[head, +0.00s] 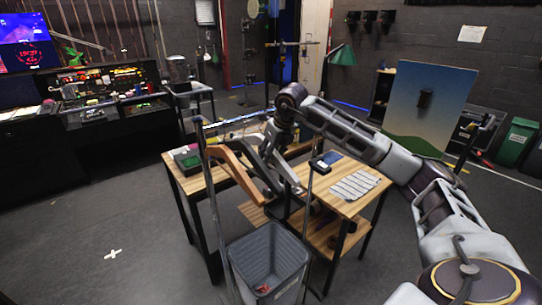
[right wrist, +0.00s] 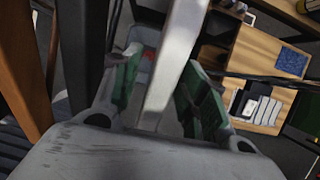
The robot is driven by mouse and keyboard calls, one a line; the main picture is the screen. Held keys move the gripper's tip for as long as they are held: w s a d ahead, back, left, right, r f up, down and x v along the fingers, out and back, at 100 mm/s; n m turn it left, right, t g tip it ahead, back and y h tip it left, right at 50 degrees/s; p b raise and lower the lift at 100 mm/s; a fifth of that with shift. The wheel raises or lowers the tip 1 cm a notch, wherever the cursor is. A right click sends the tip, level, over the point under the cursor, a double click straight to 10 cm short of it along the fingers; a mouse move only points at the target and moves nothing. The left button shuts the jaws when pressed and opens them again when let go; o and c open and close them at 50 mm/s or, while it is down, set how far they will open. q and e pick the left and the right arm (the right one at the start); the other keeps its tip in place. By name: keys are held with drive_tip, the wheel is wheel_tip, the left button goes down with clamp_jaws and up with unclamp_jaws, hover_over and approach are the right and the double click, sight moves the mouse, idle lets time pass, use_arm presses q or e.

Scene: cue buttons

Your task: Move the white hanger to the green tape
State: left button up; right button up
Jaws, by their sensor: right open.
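The white hanger (right wrist: 174,62) runs as a pale bar between the green-padded fingers of my right gripper (right wrist: 160,85) in the right wrist view. The fingers stand apart on either side of it, with gaps showing. In the head view my right gripper (head: 269,148) is at the clothes rail, beside a brown wooden hanger (head: 236,168). A dark hanger (right wrist: 84,50) and the brown hanger also show at the left of the wrist view. I cannot make out the green tape. My left gripper is out of view.
The rail (head: 235,122) stands over wooden tables. A grey bin (head: 268,262) stands below in front. Open floor lies at the left front.

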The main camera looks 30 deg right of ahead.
drive_tip(key=v, duration=1)
drive_tip(key=shift+s+r, duration=0.1)
drive_tip(key=shift+r, duration=0.25)
idle(0.3)
